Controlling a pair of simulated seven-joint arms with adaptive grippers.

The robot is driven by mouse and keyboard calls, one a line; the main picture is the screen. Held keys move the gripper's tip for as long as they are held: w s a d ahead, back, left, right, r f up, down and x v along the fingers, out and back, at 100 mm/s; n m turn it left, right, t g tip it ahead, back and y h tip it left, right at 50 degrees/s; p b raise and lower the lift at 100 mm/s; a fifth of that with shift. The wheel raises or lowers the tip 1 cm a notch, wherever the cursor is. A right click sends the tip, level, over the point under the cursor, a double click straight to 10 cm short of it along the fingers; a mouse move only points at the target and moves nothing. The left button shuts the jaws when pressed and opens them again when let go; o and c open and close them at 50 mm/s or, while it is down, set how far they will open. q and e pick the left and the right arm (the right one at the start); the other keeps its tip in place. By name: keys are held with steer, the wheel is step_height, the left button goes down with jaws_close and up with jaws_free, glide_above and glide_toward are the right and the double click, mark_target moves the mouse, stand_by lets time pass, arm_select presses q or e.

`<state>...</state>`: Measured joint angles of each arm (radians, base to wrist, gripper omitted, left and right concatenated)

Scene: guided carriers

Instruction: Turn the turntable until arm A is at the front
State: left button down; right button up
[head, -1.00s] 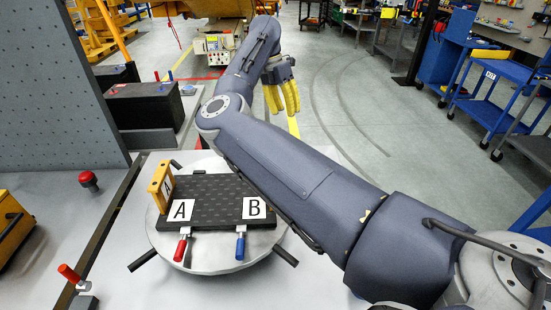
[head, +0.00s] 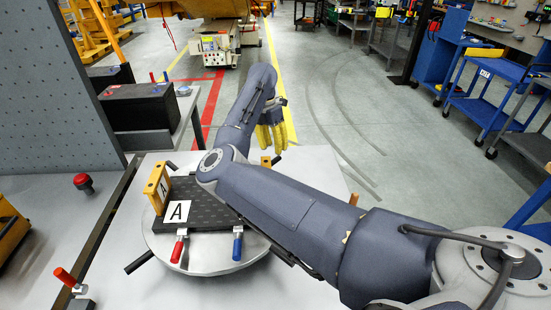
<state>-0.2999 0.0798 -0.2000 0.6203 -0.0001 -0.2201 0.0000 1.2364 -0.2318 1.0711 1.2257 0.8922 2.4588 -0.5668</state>
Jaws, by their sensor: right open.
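The round grey turntable (head: 158,238) lies on the pale table, partly hidden under my right arm. A black block (head: 208,205) lies on it, with a white label A (head: 177,211) at its front left. A yellow upright bracket (head: 157,186), also marked A, stands at the block's left end. Black rods stick out from the turntable at the front left (head: 140,262) and back left (head: 172,166). My right gripper (head: 271,138), with yellow fingers, is open and empty above and behind the turntable. My left gripper is not in view.
A red-handled clamp (head: 179,246) and a blue-handled clamp (head: 237,243) stand at the block's front edge. A red button (head: 84,182) and another red-handled clamp (head: 68,279) are at the left. A grey perforated panel (head: 50,90) rises at the back left.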

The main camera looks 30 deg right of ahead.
mark_target(276, 158)
steer(key=shift+s+d+f, duration=0.1)
steer(key=shift+s+f, duration=0.05)
steer(key=shift+f, duration=0.7)
steer(key=shift+s+f, duration=0.2)
steer(key=shift+f, duration=0.6)
steer(key=shift+s+d+f, duration=0.1)
steer(key=shift+s+f, duration=0.05)
steer(key=shift+f, duration=0.7)
steer(key=shift+c, duration=0.3)
jaws_close()
steer(key=shift+a, duration=0.1)
